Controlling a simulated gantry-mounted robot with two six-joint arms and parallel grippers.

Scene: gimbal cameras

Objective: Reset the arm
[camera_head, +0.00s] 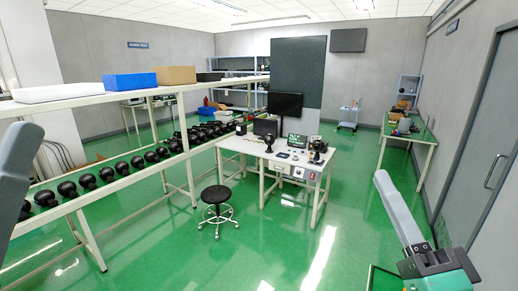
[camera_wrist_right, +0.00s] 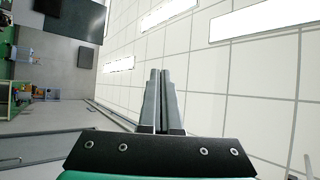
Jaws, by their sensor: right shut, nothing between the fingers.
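My right gripper (camera_head: 382,177) is raised at the lower right of the head view, over the green floor. Its grey fingers point up and to the left, and it is empty. In the right wrist view the two fingers (camera_wrist_right: 160,76) lie side by side, shut, with the ceiling behind them. A grey part of my left arm's end (camera_head: 16,165) cuts in at the left edge of the head view. Most of it is out of frame, and I cannot tell whether that gripper is open or shut.
A white workbench (camera_head: 262,151) with a monitor (camera_head: 285,104) stands mid-room. A black stool (camera_head: 216,194) is in front of it. A long rack (camera_head: 110,192) holds several black gimbal units at left. A side table (camera_head: 424,138) and grey door (camera_head: 490,150) are at right. Green floor (camera_head: 270,240) is clear between.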

